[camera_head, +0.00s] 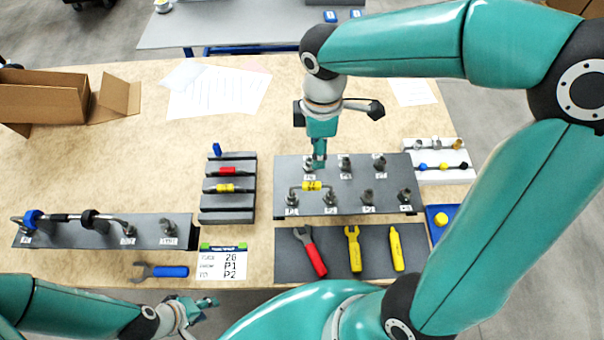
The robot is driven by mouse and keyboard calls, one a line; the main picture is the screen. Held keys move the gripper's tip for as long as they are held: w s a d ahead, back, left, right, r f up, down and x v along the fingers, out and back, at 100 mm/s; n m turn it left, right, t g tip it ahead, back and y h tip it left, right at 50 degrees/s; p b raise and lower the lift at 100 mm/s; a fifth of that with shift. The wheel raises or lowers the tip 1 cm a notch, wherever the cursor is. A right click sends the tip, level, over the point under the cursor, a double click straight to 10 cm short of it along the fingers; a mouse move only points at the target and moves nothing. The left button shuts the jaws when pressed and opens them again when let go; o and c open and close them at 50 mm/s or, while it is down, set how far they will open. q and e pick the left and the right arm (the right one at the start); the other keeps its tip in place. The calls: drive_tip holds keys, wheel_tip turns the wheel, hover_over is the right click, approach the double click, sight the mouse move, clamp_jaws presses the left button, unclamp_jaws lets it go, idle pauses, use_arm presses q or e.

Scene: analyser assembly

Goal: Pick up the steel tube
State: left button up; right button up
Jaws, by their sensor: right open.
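A bent steel tube (69,217) with a blue collar and a dark collar lies along the grey panel at the left. Another small bent steel tube with a yellow tag (312,186) spans two fittings on the middle grey panel (335,207). My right gripper (319,160) points down at the top left fitting of the middle panel, above the yellow-tagged tube. It is open, and its tips hide part of that fitting. My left gripper (206,303) is low at the front edge, apart from both tubes; its jaws are too small to read.
A dark rack (228,204) holds pieces with blue, red and yellow tags. Wrenches and a yellow marker lie on a dark mat (335,235). A blue wrench (160,271) and a label card (222,263) lie in front. A white tray (440,177) is at right.

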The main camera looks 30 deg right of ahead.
wheel_tip(320, 180, down, 5)
drive_tip(key=b, duration=0.4)
hover_over(311, 184)
wheel_tip(311, 184, down, 5)
drive_tip(key=shift+s+d+f, duration=0.15)
drive_tip(key=shift+f, duration=0.3)
drive_tip(key=f+b, duration=0.4)
drive_tip(key=f, duration=0.1)
drive_tip(key=shift+w+f, duration=0.2)
drive_tip(key=shift+f, duration=0.1)
drive_tip(key=shift+r, duration=0.1)
clamp_jaws()
